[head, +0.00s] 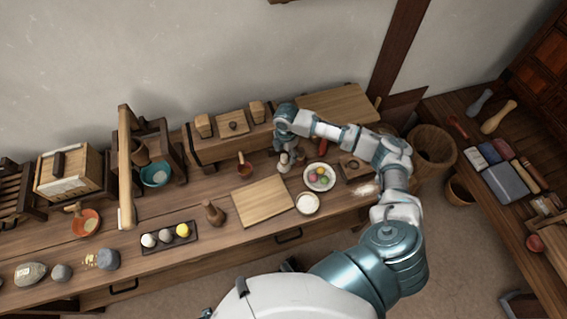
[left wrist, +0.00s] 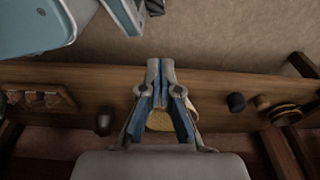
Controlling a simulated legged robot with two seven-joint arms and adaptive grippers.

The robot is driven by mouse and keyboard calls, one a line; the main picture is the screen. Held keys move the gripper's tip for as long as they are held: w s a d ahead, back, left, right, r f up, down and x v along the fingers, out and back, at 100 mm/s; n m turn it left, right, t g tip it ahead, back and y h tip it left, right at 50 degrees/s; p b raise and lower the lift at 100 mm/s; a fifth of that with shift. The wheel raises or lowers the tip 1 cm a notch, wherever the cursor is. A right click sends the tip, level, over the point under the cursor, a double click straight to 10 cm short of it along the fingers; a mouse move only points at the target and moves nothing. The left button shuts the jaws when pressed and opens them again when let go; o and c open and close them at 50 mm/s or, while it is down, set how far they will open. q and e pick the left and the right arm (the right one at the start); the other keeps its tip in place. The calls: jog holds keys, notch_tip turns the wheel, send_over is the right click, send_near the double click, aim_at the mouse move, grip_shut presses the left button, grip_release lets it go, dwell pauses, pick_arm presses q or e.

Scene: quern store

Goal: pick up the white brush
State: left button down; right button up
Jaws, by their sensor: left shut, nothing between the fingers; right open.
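A small pale, upright thing (head: 284,163), which looks like the white brush, stands on the long wooden bench just below my right gripper (head: 287,150). The right gripper points down at it and is open. The gripper partly hides its top, and I cannot tell whether they touch. My left gripper (left wrist: 160,72) shows in the left wrist view, shut and empty; it is not clearly visible in the head view.
A plate of coloured balls (head: 319,187) and a white bowl (head: 307,204) stand close right of the pale thing. A wooden board (head: 262,201) lies in front. A wooden bucket (head: 432,148) stands beyond the bench's right end.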

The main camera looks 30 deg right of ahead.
aim_at(284, 160)
jog(key=f, duration=0.5)
jog(key=shift+w+a+f+b, duration=0.1)
jog(key=shift+w+a+b, duration=0.1)
jog(key=shift+b, duration=0.2)
pick_arm(q)
jog(key=shift+w+d+r, duration=0.15)
jog(key=shift+w+r, duration=0.55)
jog(key=shift+r, duration=0.25)
pick_arm(e)
jog(key=shift+a, duration=0.1)
jog(key=c, duration=1.2)
jog(key=shift+s, duration=0.1)
